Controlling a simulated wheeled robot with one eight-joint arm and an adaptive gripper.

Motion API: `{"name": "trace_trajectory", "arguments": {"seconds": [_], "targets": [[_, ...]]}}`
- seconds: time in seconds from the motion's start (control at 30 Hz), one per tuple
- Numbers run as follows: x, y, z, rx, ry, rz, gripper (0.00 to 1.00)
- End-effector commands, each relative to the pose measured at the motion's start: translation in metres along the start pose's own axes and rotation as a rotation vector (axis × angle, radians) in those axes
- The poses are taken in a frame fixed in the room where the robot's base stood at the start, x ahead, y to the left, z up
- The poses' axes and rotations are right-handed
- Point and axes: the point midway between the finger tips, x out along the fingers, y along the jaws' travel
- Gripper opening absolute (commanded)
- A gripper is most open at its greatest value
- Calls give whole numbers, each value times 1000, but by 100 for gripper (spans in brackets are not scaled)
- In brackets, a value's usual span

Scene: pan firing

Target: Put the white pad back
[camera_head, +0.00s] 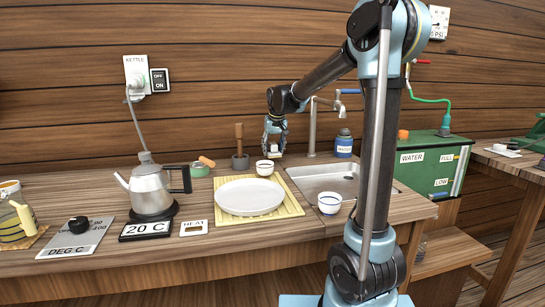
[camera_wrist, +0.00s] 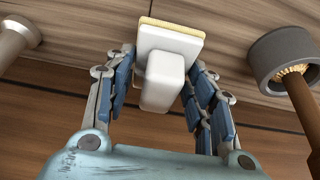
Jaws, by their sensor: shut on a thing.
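My gripper (camera_head: 274,138) hangs over the back of the counter, between the dark pot and the tap. It is shut on the white pad (camera_wrist: 170,55), a white block with a white grip and a thin yellowish layer on its far face. In the wrist view, the blue-padded fingers of my gripper (camera_wrist: 160,85) stand on both sides of the grip. In the head view the pad is small and partly hidden by the fingers. I cannot tell whether it touches the counter.
A dark pot (camera_head: 240,162) with a brown-handled tool stands left of my gripper. The sink (camera_head: 325,179) and tap (camera_head: 312,130) lie right. A kettle (camera_head: 151,190) stands left.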

Motion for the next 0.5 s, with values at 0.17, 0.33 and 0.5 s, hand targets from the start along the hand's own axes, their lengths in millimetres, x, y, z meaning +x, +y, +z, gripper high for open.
{"name": "trace_trajectory", "arguments": {"seconds": [0.17,0.33,0.5], "targets": [[22,0,8,0,0,0,27],[27,0,11,0,0,0,27],[27,0,11,0,0,0,27]]}}
